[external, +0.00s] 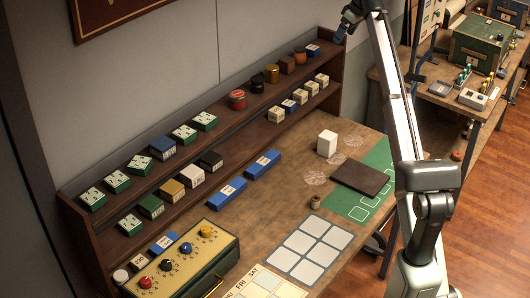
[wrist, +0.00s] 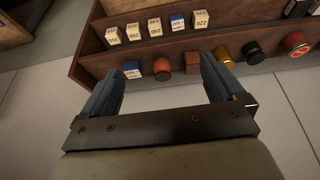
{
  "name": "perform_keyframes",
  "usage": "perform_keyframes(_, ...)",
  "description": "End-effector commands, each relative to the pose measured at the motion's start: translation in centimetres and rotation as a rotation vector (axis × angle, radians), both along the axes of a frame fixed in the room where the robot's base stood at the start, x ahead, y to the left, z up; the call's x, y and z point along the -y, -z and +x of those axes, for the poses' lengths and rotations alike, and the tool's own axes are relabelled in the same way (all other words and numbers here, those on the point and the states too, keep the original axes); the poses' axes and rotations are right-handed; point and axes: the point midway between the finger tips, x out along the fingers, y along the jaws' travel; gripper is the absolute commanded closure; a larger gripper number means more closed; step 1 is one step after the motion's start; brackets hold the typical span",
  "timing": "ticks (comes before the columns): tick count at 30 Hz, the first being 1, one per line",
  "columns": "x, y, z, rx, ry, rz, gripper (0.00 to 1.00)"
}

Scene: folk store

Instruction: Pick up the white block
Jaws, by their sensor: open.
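The white block (external: 327,143) stands upright on the wooden tabletop in the external view, between the shelf and a dark flat board. It does not show in the wrist view. My gripper (external: 341,34) is high at the top edge of the external view, near the far end of the shelf, well away from the block. In the wrist view my gripper (wrist: 162,72) has its two fingers wide apart, with nothing held between them. Shelf items show beyond the fingers.
A two-tier wooden shelf (external: 224,118) with boxes and jars runs along the wall. The dark board (external: 360,178) lies on a green mat (external: 379,155) beside the block. A small spool-like item (external: 315,202) stands nearby. A knobbed panel (external: 205,250) is at the near end.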

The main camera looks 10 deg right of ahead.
Motion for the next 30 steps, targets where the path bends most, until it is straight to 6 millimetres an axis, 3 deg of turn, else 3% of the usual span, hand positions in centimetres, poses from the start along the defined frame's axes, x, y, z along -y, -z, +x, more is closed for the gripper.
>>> perform_keyframes(1, 0.0, 2.3, -0.4, -0.003, -0.001, 0.001, 0.04)
perform_keyframes(11, -0.2, 14.7, -0.6, -0.004, -0.001, 0.0, 0.04)
perform_keyframes(18, -0.2, 26.4, -0.6, -0.005, -0.002, 0.0, 0.04)
perform_keyframes(21, -0.2, 30.3, -0.4, -0.003, -0.002, 0.0, 0.04)
perform_keyframes(25, -0.2, 34.1, -0.3, -0.003, -0.001, 0.001, 0.04)
perform_keyframes(30, -0.3, 36.5, -0.1, -0.002, -0.002, 0.0, 0.04)
